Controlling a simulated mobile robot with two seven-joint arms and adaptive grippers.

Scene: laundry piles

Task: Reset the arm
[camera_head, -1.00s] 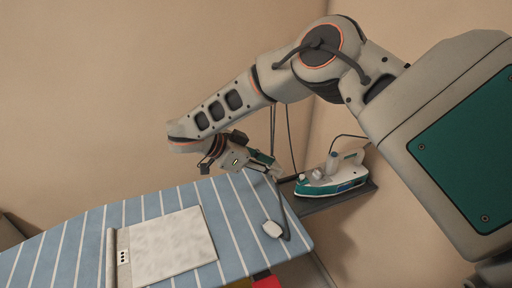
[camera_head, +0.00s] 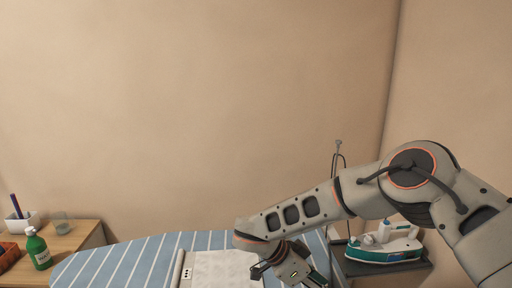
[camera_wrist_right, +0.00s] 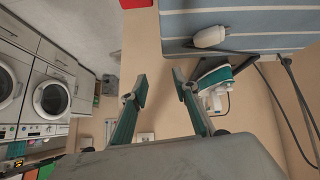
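My right arm reaches in from the right in the head view, bent over the ironing board's right end. My right gripper (camera_head: 301,279) is partly cut off by the bottom edge there. In the right wrist view my right gripper (camera_wrist_right: 160,86) shows two teal-and-grey fingers spread apart with nothing between them. My left arm and left gripper are in neither view.
A blue striped ironing board (camera_head: 110,262) holds a white cloth-like panel (camera_head: 222,270). A teal-and-white iron (camera_head: 385,244) rests on a dark shelf close right of my gripper. A wooden side table (camera_head: 70,243) carries a green bottle (camera_head: 37,249). Washing machines (camera_wrist_right: 52,98) show in the wrist view.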

